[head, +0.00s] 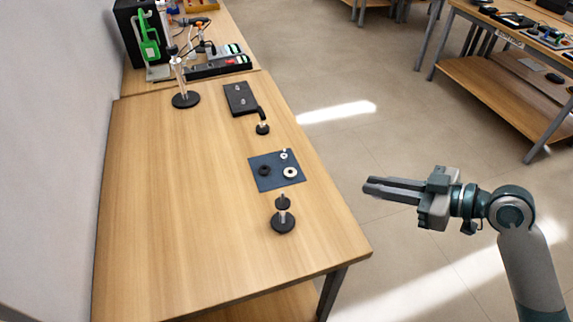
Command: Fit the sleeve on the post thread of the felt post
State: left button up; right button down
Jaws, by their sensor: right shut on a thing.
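A small post (283,223) with a round black base and a dark disc on top stands near the table's front right. I cannot tell for sure whether it is the felt post, and its thread is too small to see. A blue mat (261,184) behind it bears a black ring (264,171), a pale ring with a dark centre (290,173) and a small white piece (284,155). I cannot tell which thing is the sleeve. My right gripper (366,187) is over the floor, right of the table, its fingers close together on something too small to make out. My left gripper is not in view.
The wooden table (165,200) is clear on its left. A black plate (240,97) and a small black-based piece (262,129) are behind the mat. A tall stand (186,99) is at the back left. A wall is at left.

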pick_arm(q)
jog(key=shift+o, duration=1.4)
pick_arm(e)
notch_tip(320, 180, up, 4)
jog(key=n+g+y+p, duration=0.2)
jog(key=n+g+p, duration=0.1)
jog(key=p, duration=0.5)
send_over(283, 203)
jog(key=shift+w+a+f, duration=0.1)
jog(key=shift+w+f, duration=0.1)
pick_arm(q)
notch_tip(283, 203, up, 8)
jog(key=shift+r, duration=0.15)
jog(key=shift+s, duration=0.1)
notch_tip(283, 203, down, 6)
jog(key=b, duration=0.6)
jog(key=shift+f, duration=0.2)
pick_arm(e)
jog(key=shift+f, duration=4.15)
